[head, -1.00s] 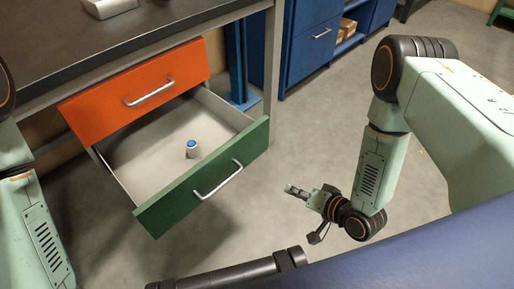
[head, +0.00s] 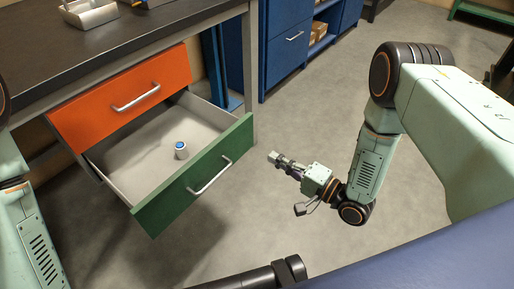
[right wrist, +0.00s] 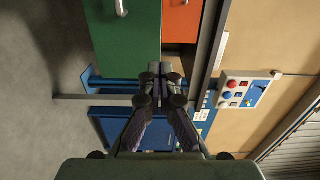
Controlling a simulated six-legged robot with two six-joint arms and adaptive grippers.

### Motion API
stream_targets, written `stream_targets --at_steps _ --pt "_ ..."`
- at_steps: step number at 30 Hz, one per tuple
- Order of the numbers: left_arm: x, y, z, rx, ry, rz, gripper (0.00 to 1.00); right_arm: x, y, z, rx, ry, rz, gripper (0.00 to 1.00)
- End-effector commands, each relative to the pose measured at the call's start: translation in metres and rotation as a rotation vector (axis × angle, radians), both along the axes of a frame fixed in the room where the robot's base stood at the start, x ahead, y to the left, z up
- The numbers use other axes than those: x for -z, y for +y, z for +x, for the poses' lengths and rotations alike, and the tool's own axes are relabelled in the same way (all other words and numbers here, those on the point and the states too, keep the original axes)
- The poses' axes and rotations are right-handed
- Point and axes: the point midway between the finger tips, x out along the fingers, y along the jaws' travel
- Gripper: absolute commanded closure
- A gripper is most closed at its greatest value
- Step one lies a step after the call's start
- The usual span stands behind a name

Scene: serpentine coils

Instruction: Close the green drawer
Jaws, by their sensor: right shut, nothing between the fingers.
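The green drawer (head: 196,181) is pulled out under the workbench, with a silver bar handle on its front. A small white item with a blue top (head: 181,150) stands inside it. My right gripper (head: 274,157) is shut and empty, to the right of the drawer front and apart from it. In the right wrist view the shut fingers (right wrist: 160,72) show in the middle, with the green drawer front (right wrist: 125,35) at upper left. My left gripper is out of view; only part of my left arm shows at the left edge.
The orange drawer (head: 122,97) above is shut. A metal bench leg (head: 249,70) stands just behind the green drawer's right end. Blue cabinets (head: 290,40) stand at the back. The right wrist view shows a button panel (right wrist: 240,90). Grey floor around my right gripper is clear.

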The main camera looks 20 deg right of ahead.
Motion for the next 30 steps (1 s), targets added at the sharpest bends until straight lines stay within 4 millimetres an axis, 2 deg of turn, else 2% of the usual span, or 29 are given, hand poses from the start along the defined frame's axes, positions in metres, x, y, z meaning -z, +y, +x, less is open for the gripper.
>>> stream_targets --at_steps 18,24,30 --pt "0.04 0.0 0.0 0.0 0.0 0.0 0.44 0.003 0.065 0.083 0.001 -0.004 -0.003 1.0" --pt "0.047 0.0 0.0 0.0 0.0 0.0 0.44 0.002 0.076 0.099 0.004 -0.002 -0.004 1.0" --pt "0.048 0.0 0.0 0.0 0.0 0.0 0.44 0.001 0.078 0.103 0.005 0.001 -0.004 1.0"
